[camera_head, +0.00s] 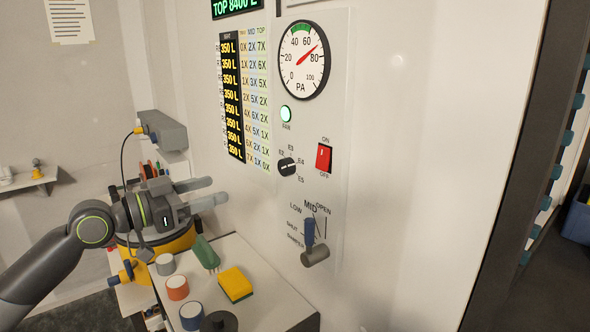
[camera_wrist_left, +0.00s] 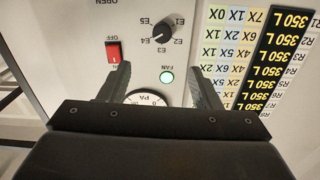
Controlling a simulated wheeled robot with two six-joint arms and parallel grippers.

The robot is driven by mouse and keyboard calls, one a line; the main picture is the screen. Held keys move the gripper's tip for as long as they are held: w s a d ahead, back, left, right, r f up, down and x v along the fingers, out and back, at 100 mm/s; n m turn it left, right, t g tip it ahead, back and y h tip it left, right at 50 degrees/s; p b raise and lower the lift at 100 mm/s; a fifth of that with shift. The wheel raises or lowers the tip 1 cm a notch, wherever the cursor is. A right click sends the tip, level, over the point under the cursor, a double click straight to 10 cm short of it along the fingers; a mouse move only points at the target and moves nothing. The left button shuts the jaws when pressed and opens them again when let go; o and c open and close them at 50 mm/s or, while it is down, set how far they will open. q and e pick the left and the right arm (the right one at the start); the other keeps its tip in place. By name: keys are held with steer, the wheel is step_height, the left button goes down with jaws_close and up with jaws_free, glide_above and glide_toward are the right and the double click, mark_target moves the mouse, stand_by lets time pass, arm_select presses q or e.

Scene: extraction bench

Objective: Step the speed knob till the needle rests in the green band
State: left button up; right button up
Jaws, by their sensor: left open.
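The black speed knob (camera_head: 287,166) sits on the wall panel, ringed by E labels, its white mark appearing to point toward E4. It also shows upside down in the left wrist view (camera_wrist_left: 164,32). Above it, the round PA gauge (camera_head: 304,60) has a green band at the top of its scale. Its red needle points between 60 and 80, to the right of the green band. My left gripper (camera_head: 219,192) is open and empty, left of the knob and apart from it. In the wrist view its fingers (camera_wrist_left: 160,72) frame the lit fan lamp (camera_wrist_left: 166,77).
A red switch (camera_head: 324,157) is right of the knob, and a lever (camera_head: 312,240) is below. The bench (camera_head: 262,292) holds a yellow sponge (camera_head: 235,284), a green brush (camera_head: 207,253) and several small jars. A grey wall box (camera_head: 165,130) stands behind my arm.

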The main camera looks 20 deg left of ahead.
arm_select(q)
steer(key=w+p, duration=0.1)
steer(key=w, duration=0.1)
steer(key=p, duration=0.5)
glide_toward(282, 169)
steer(key=x, duration=0.7)
steer(key=shift+w+r, duration=0.15)
steer(key=shift+w+d+p, duration=0.3)
steer(key=shift+w+d, duration=0.1)
steer(key=shift+w, duration=0.1)
arm_select(e)
step_height(282, 169, up, 7)
steer(key=a, duration=0.2)
steer(key=shift+s+a+f, duration=0.2)
steer(key=shift+s+a, duration=0.1)
steer(key=shift+s, duration=0.1)
arm_select(q)
steer(key=shift+c, duration=0.3)
steer(key=c, duration=0.9)
arm_select(e)
steer(key=shift+d, duration=0.35)
